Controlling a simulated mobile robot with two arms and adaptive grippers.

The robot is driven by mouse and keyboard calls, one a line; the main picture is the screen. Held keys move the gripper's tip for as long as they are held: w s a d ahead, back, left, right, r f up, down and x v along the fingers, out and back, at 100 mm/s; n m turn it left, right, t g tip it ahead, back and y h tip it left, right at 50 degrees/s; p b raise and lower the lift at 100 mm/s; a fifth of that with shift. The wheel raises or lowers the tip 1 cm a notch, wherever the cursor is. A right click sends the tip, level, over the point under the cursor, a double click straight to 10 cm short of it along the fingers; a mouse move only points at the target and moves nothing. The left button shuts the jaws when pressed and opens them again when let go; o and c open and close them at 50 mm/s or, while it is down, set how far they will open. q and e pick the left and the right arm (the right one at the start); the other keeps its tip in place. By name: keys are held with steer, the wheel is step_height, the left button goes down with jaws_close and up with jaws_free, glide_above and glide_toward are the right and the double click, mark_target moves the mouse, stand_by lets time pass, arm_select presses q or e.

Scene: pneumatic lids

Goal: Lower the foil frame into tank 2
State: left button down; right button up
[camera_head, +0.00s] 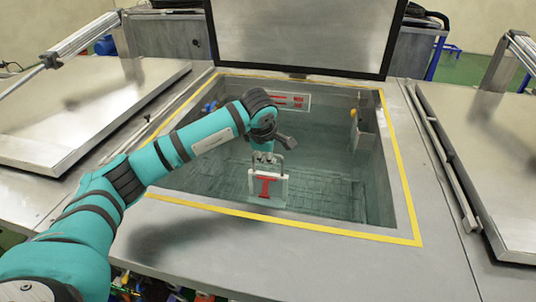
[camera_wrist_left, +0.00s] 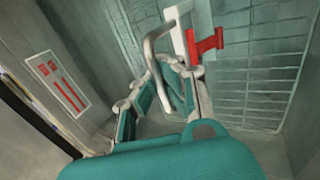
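The foil frame (camera_head: 268,186), a white rectangular frame with a red I-shaped piece and a handle on top, hangs upright within the opening of the open tank (camera_head: 335,226). My left gripper (camera_head: 266,152) reaches over the tank from the left and is shut on the frame's handle. In the left wrist view, the grey handle (camera_wrist_left: 150,48) passes between the fingers of the gripper (camera_wrist_left: 165,95), and part of the frame (camera_wrist_left: 207,43) shows beyond. Whether the frame touches the tank floor cannot be told. My right gripper is not in view.
The tank's raised lid (camera_head: 300,35) stands behind the opening, which has a yellow border (camera_head: 405,190). Closed lids lie at left (camera_head: 80,110) and right (camera_head: 490,150). A red-marked label (camera_head: 290,101) is on the back wall, and a small fitting (camera_head: 362,130) sits at the right wall.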

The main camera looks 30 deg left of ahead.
arm_select(q)
steer(key=shift+f+b, duration=0.55)
steer(key=shift+f, duration=0.1)
stand_by(0.4)
steer(key=c, duration=1.4)
jaws_free()
steer(key=w+r+p+v, duration=0.1)
steer(key=p+v, duration=0.3)
steer(key=v, duration=0.7)
steer(key=w+a+r+p+v, duration=0.1)
steer(key=w+p+v, duration=0.2)
steer(key=v, duration=0.8)
steer(key=shift+r+p, duration=0.5)
steer(key=shift+p, duration=0.35)
steer(key=shift+w, duration=0.15)
